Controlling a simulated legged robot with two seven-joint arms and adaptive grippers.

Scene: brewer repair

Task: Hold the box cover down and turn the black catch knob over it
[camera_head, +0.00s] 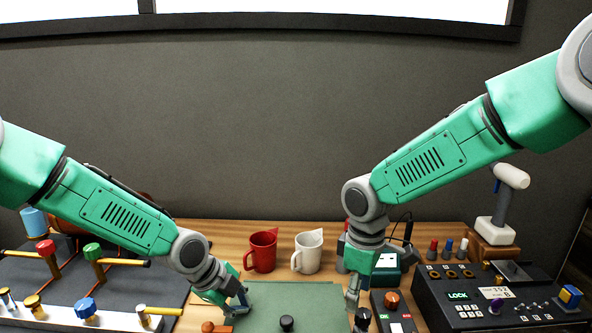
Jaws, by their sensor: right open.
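A flat grey-green panel (290,298), which looks like the box cover, lies at the bottom middle of the head view. A black knob (287,323) stands on it near the front. Another black knob (362,317) is at the panel's right edge; I cannot tell which of the two is the catch. My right gripper (354,302) is open, pointing down just above and beside that right-hand knob. My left gripper (238,301) is low at the panel's left edge; its jaw opening is unclear, and so is whether it touches the panel. The box's front is cut off.
Pipes with coloured valves (92,251) fill the left. An orange-brown piece (210,327) is at the front.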

